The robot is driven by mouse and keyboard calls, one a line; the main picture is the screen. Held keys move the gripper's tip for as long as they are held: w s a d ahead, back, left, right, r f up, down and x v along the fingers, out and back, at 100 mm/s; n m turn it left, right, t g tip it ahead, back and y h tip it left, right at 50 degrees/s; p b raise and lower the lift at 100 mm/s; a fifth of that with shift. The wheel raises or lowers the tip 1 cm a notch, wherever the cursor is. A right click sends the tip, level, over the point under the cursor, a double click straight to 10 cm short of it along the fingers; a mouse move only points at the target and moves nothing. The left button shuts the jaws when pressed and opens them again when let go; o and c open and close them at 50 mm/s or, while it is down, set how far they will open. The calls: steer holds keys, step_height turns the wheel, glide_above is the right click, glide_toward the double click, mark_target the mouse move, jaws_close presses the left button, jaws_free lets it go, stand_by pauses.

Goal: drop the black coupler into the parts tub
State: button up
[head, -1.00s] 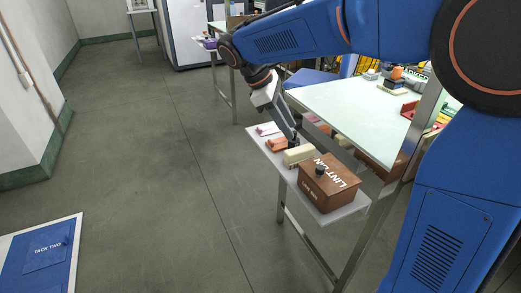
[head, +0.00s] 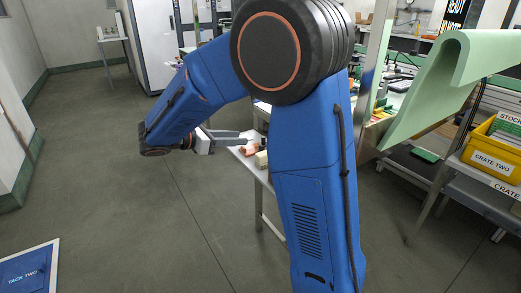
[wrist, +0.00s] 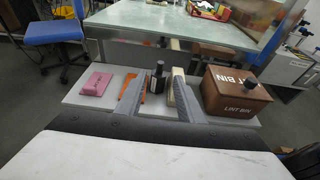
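A small black upright piece, which looks like the black coupler (wrist: 158,78), stands on a narrow pale shelf (wrist: 76,97). It also shows in the head view (head: 263,143), just beyond my fingertips. My gripper (wrist: 158,90) is open and empty, its fingers level and pointing toward the shelf. In the wrist view the black piece appears between the fingers, apart from both. In the head view my gripper (head: 248,139) is at the shelf's left side. I cannot identify a parts tub in either view.
Around the black piece are an orange part (wrist: 138,90), a cream block (wrist: 184,100), a pink piece (wrist: 97,83) and a brown lidded lint bin (wrist: 236,92). A green-topped table (wrist: 190,22) stands behind. A yellow crate (head: 490,152) is at right.

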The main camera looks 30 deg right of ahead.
mark_target(263, 137)
steer(key=x, duration=1.2)
steer(key=shift+s, duration=0.1)
jaws_close()
